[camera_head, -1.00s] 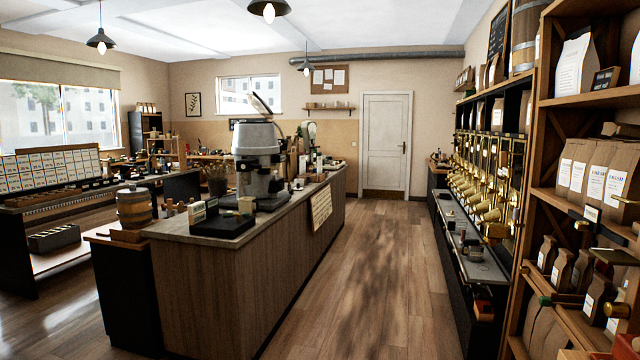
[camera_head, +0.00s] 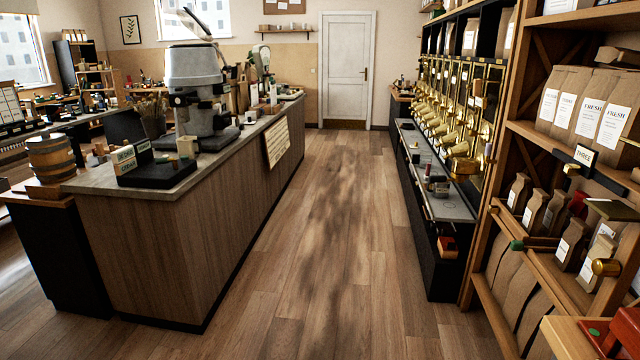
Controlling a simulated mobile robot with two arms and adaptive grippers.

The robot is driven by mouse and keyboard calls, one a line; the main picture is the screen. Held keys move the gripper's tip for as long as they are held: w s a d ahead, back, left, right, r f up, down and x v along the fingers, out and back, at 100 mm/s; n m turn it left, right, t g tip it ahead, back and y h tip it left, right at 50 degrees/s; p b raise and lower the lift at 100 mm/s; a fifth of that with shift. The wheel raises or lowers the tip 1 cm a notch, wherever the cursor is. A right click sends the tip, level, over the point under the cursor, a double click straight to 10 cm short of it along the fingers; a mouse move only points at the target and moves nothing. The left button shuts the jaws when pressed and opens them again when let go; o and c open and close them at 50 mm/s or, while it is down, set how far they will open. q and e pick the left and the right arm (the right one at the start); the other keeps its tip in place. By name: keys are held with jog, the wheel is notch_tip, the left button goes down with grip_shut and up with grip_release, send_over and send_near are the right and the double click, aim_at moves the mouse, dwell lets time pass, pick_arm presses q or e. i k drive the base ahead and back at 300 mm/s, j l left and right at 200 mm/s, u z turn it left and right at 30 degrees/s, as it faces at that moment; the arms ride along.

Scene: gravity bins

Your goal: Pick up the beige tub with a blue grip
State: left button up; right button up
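I cannot make out a beige tub with a blue grip for certain in this view. A small beige container (camera_head: 187,147) stands on the end of the wooden counter (camera_head: 165,184), by the black tray with small signs (camera_head: 155,174). No blue grip can be told on it at this size. Several small items lie on the grey ledge (camera_head: 452,208) under the brass dispensers, too small to identify. Neither of my grippers is in view.
A clear wooden aisle (camera_head: 335,230) runs to the white door (camera_head: 347,68). The wooden shelf (camera_head: 548,138) with paper bags (camera_head: 568,105) stands close on the right. A barrel (camera_head: 52,158) and a grinder (camera_head: 197,85) stand on the left.

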aim_at(259, 114)
jog(key=i+z, duration=0.2)
jog(key=i, duration=1.8)
jog(key=i+u, duration=0.15)
jog(key=i, duration=0.5)
jog(key=i+u, duration=0.15)
jog(key=i, duration=0.5)
jog(key=i+l+u, duration=0.2)
jog(key=i, duration=0.45)
jog(key=i+j, duration=0.1)
jog(key=i, duration=0.6)
jog(key=i+j, duration=0.1)
jog(key=i, duration=0.6)
jog(key=i+j, duration=0.15)
jog(key=i, duration=0.55)
jog(key=i+u, duration=0.15)
jog(key=i, duration=0.35)
jog(key=i+l+u, duration=0.15)
jog(key=i, duration=0.35)
jog(key=i+j+u, duration=0.2)
jog(key=i+u, duration=0.6)
jog(key=u, duration=0.15)
